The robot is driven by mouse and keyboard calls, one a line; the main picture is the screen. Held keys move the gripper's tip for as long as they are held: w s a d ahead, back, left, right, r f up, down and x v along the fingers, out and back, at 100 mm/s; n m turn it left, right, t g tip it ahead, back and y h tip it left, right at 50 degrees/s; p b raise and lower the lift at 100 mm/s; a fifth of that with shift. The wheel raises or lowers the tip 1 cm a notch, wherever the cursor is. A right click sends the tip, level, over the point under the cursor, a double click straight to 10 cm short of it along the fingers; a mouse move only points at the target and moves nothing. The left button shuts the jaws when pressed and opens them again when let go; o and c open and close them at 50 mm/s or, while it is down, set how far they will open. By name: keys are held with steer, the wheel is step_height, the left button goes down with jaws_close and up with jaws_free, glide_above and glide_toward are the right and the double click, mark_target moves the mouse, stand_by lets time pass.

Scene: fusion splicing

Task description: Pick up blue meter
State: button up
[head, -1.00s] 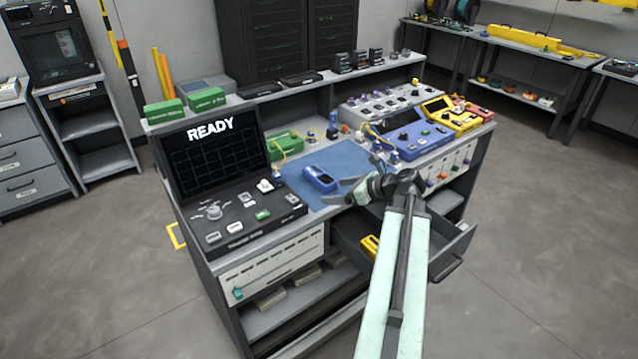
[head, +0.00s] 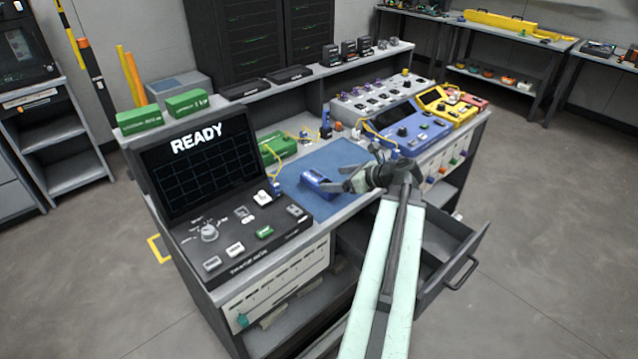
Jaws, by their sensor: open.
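A small blue meter (head: 318,183) lies on the blue mat (head: 335,157) on the bench top. My gripper (head: 346,180) reaches in from the right, low over the mat, with its fingers pointing left at the meter. The fingers are open, and the tips are at the meter's right end in the picture. I cannot tell whether they touch it or are around it. The arm hides part of the mat's right side and the bench's front edge.
A black console with a READY screen (head: 205,168) stands left of the mat. A green device (head: 277,147) sits behind it. A larger blue instrument (head: 408,133) and a yellow one (head: 447,107) stand to the right. An open drawer (head: 462,268) juts out below my arm.

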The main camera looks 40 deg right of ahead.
mark_target(321, 180)
steer(key=b+x, duration=0.1)
steer(key=x, duration=0.1)
steer(key=b+x, duration=0.1)
steer(key=x, duration=0.1)
steer(key=b+x, duration=0.1)
steer(key=x, duration=0.2)
steer(key=shift+s+d+f, duration=0.15)
steer(key=shift+d+f, duration=0.15)
steer(key=shift+d, duration=0.1)
steer(key=shift+r, duration=0.15)
jaws_close()
